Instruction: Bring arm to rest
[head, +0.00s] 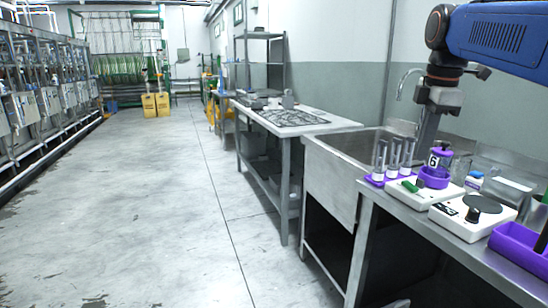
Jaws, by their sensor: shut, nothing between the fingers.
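My arm comes in from the upper right with a blue link and a dark wrist. My gripper (425,140) hangs downward from it over the bench, shut and empty. Its lower end is close behind the purple-topped piece marked 6 (434,160) in the picture; I cannot tell the gap between them. That piece stands over a purple ring on a white device (425,190).
A purple rack with several tubes (378,178), a white device with a black disc (473,212) and a purple tray (520,250) crowd the steel bench (420,232). A sink (345,150) and a white-topped table (330,123) stand beyond. The floor (150,210) at left is clear.

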